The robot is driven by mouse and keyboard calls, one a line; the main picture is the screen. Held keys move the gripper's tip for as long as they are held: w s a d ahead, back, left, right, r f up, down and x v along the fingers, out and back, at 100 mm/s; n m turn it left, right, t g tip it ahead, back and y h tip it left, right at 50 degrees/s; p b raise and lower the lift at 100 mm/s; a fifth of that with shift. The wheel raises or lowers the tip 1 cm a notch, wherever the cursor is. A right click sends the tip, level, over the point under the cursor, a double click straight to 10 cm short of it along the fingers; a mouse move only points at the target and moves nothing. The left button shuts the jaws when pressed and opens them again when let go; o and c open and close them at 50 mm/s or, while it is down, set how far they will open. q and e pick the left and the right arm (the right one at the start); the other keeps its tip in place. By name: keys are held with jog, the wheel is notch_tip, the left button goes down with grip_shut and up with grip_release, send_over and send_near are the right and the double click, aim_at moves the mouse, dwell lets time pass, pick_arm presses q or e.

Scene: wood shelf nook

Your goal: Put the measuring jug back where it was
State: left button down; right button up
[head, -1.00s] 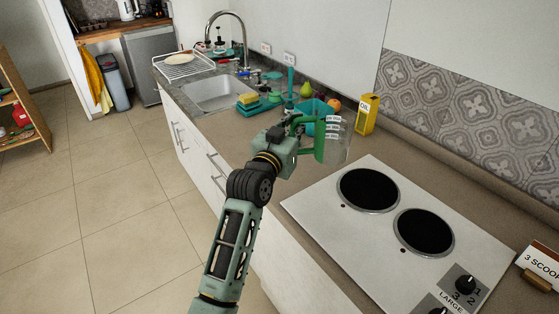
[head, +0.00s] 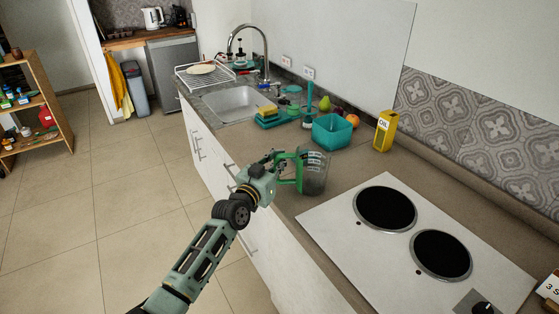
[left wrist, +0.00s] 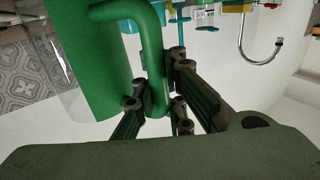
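The measuring jug (head: 316,172) is clear, with white markings and a green handle (head: 299,170). It looks about upright at the counter, left of the hob, in the head view. I cannot tell whether its base touches the counter. My left gripper (head: 285,168) comes from the left and is shut on the green handle. In the left wrist view the fingers (left wrist: 158,100) lie on both sides of the handle (left wrist: 153,50), and the jug's green side panel (left wrist: 88,60) fills the upper left. My right gripper is not in view.
A teal square container (head: 332,132) stands behind the jug, with a yellow oil can (head: 386,130) to its right. The hob (head: 355,245) is at the right front. A sponge (head: 267,111), the sink (head: 235,102) and a dish rack lie farther back. Bare counter (head: 352,165) surrounds the jug.

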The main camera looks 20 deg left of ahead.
pick_arm(q)
jog(key=shift+f, duration=0.2)
jog(key=c, duration=1.8)
grip_release()
jog(key=shift+r, duration=0.1)
jog(key=shift+r, duration=0.2)
jog(key=s, duration=0.4)
jog(key=s+a, duration=0.1)
jog(key=s, duration=0.7)
jog(key=shift+a+f+b, duration=0.1)
jog(key=shift+a+b, duration=0.25)
jog(key=shift+b, duration=0.05)
